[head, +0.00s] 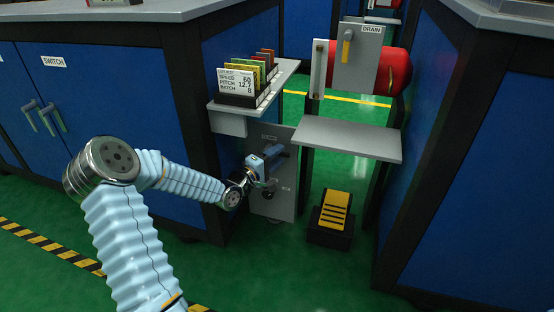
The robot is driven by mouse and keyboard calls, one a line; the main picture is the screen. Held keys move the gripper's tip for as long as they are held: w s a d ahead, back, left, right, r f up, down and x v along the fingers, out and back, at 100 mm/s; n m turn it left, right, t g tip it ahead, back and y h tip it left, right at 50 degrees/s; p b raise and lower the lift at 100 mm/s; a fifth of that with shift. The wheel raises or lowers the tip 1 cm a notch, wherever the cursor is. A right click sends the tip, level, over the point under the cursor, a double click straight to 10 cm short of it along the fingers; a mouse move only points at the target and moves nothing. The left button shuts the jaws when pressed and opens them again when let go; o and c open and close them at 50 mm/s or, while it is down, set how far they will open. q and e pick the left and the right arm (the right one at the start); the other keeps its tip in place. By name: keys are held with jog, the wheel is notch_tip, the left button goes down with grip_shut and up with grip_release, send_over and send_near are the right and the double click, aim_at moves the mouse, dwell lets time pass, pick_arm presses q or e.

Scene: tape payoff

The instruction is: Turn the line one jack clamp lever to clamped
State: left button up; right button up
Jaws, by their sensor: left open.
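A grey upright panel (285,205) stands low beside the blue cabinet, under the card shelf. It carries small lettering too small to read. My left gripper (268,180) is in front of the upper part of this panel and is open. A dark part shows behind and beside the gripper; I cannot tell whether it is the jack clamp lever, nor whether the fingers touch it. The lever's position cannot be made out, as the gripper covers much of that area. My right gripper is not in view.
A shelf with a card rack (238,99) juts out above the gripper. A yellow-topped pedal (334,209) stands on the green floor.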

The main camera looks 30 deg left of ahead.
pick_arm(q)
jog(key=shift+w, duration=0.25)
grip_shut()
dwell(0.3)
